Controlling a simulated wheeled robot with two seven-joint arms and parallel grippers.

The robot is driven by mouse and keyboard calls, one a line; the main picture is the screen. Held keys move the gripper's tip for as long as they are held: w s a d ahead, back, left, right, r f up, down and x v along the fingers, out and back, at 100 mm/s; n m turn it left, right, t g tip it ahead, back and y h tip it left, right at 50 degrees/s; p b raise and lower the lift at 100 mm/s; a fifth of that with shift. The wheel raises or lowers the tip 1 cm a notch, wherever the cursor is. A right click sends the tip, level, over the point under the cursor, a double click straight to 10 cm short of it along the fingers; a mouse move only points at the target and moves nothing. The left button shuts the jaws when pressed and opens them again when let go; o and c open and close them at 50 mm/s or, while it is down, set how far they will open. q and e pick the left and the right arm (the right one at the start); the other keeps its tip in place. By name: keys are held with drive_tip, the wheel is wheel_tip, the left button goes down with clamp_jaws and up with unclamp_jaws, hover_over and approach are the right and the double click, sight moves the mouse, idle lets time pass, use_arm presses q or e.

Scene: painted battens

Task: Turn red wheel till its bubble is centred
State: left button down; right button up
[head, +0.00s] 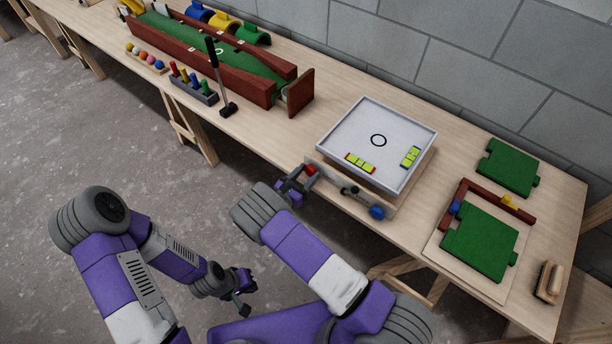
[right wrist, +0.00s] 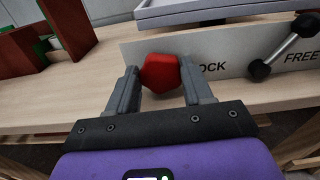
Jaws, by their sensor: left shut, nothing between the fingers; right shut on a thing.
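The red wheel (head: 311,169) is at the left end of the front plate below a white tray (head: 335,135). It shows in the right wrist view (right wrist: 160,73) between the fingers. My right gripper (head: 297,180) is shut on the red wheel; it also shows in the right wrist view (right wrist: 159,80). A yellow-green level with red ends (head: 360,163) lies along the tray's front; its bubble is too small to place. A second level with blue marks (head: 410,157) stands at the tray's right. My left gripper (head: 244,292) is shut and empty, low beside the table.
A blue wheel (head: 377,212) is at the plate's right end. A lever (right wrist: 285,52) sits between the LOCK and FREE labels.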

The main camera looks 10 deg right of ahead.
idle(0.3)
drive_tip(key=o, duration=1)
drive_tip(key=shift+o, duration=0.2)
drive_tip(key=shift+a, duration=0.1)
drive_tip(key=p+v, duration=0.1)
drive_tip(key=v, duration=0.6)
drive_tip(key=shift+s, duration=0.2)
drive_tip(key=shift+a, duration=0.15)
